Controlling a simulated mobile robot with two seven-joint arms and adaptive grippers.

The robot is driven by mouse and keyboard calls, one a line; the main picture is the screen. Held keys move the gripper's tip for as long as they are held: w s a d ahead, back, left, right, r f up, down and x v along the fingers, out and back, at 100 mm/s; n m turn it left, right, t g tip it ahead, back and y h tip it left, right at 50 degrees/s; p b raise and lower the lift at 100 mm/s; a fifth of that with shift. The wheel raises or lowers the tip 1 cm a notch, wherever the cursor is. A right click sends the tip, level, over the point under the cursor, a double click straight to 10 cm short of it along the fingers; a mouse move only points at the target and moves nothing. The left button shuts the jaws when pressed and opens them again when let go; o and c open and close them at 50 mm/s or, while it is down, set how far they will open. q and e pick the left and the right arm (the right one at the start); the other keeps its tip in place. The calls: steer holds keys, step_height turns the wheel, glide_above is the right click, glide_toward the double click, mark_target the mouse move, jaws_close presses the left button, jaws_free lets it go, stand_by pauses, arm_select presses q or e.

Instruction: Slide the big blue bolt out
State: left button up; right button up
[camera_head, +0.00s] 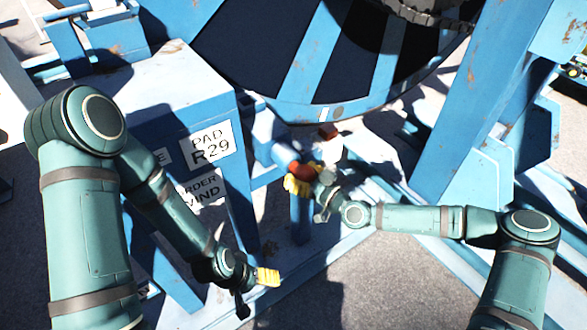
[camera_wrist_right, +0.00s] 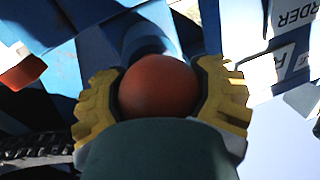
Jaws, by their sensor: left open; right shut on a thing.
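The big blue bolt (camera_head: 284,152) is a thick blue cylinder beside the reel's lower edge, with a round red-orange knob (camera_head: 300,171) at its near end. My right gripper (camera_head: 304,178) has its yellow fingers shut on this knob. In the right wrist view the knob (camera_wrist_right: 158,88) sits between both yellow fingers, and a blue shaft (camera_wrist_right: 150,45) shows behind it. How far the bolt sits in its housing cannot be told. My left gripper (camera_head: 268,277) is open and empty, low in front of the blue frame, apart from the bolt.
The large blue and black reel (camera_head: 330,60) stands behind the bolt. A blue cabinet with a "PAD R29" sign (camera_head: 211,143) is at left. A smaller red-ended part (camera_head: 328,130) is just right of the bolt. Blue beams (camera_head: 480,110) rise at right. Grey ground (camera_head: 370,290) lies in front.

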steer(key=v, duration=0.2)
steer(key=b+v, duration=0.1)
steer(key=v, duration=0.2)
steer(key=s+a+v, duration=0.1)
steer(key=v, duration=0.1)
steer(key=shift+s+d+f, duration=0.1)
steer(key=shift+s+d, duration=0.15)
steer(key=shift+s, duration=0.05)
steer(key=o, duration=1.4)
steer(key=shift+s, duration=0.1)
steer(key=v, duration=1.2)
